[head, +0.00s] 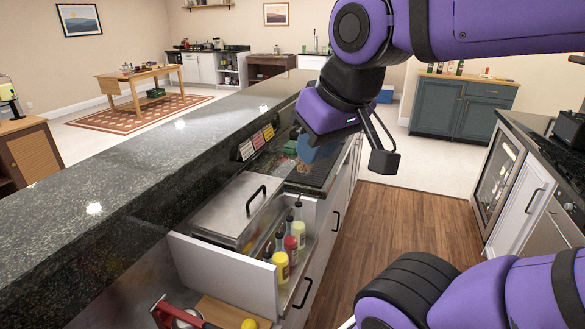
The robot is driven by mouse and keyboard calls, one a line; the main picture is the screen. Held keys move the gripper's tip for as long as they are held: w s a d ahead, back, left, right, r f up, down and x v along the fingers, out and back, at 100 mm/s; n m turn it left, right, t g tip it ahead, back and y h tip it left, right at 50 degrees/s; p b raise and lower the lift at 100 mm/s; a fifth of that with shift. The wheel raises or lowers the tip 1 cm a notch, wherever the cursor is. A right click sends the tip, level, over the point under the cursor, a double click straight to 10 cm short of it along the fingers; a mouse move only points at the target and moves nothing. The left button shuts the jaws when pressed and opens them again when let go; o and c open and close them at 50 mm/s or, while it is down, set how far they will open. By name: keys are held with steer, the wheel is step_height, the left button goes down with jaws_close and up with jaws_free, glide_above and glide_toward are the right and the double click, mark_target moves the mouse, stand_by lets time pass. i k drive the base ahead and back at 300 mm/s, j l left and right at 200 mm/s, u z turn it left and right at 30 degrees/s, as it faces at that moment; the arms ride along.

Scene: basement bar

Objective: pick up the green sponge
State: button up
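My gripper (383,162) hangs over the right edge of the counter, beyond the open drawer. One black finger shows in the head view; the other is hidden, so I cannot tell how far the fingers are apart. A small green patch (291,134) shows on the counter just left of my gripper's purple body. It may be the green sponge, but it is partly hidden and too small to be sure.
A blue item (320,153) and a brown one (303,168) are below my gripper on the dark counter (318,180). A metal lidded box (232,208) and several bottles (282,268) are nearer. An open white drawer (222,272) juts out. The wooden floor (405,225) is clear.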

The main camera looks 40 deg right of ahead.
mark_target(290, 147)
steer(key=i+l+u, duration=0.25)
steer(key=l, duration=0.75)
steer(key=i+l+u, duration=0.25)
steer(key=l, duration=0.8)
steer(key=i+l+u, duration=0.2)
steer(key=l, duration=0.9)
steer(key=l+u, duration=0.25)
steer(key=l, duration=0.8)
